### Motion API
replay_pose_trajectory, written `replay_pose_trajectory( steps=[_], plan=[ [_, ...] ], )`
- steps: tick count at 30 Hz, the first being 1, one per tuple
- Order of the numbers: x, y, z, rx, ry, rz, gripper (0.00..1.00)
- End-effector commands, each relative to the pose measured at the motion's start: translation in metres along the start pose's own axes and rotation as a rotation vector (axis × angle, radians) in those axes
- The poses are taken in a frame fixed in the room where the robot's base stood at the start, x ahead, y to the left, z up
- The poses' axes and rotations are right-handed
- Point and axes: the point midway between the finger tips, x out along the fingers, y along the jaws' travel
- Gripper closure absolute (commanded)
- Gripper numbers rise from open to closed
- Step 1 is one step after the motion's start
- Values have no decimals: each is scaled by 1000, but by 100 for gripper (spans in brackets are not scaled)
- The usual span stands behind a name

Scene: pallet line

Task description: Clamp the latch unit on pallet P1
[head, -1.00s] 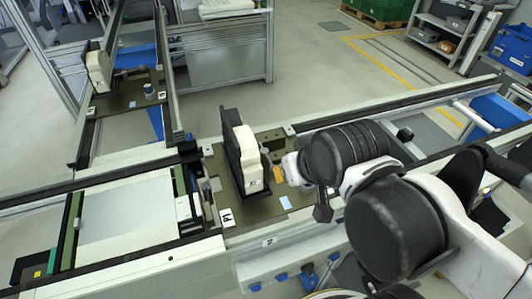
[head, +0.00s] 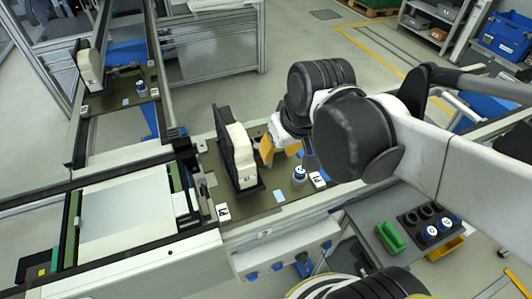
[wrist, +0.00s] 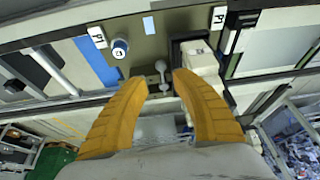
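The latch unit (head: 238,150), a beige block with a black back plate, stands upright on the olive plate of pallet P1 (head: 265,203). A small grey lever with rounded ends (wrist: 161,72) lies just beyond the gap between the fingertips, apparently untouched. My gripper (wrist: 161,82) has yellow fingers, open and empty. In the head view my gripper (head: 280,150) is just right of the latch unit, partly hidden by my arm. A blue-topped white knob (head: 298,176) stands on the pallet, also in the wrist view (wrist: 120,48).
P1 labels (head: 223,212) (head: 317,180) mark the pallet's front corners. A second pallet with a similar unit (head: 91,66) stands at upper left. A grey side table (head: 395,215) with a green part (head: 390,237) and blue-topped pieces is at lower right. Dark rails border the pallet.

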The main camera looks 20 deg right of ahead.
Motion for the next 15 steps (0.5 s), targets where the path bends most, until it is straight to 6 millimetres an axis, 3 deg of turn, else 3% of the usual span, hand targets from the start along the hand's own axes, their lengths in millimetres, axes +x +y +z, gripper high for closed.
replay_pose_trajectory(
  steps=[1, 6, 15],
  plan=[
    [-8, 3, -16, -7, -54, -15, 68],
    [-3, 10, -40, -50, -234, -91, 68],
    [14, 19, -55, -101, -400, -197, 68]
  ],
)
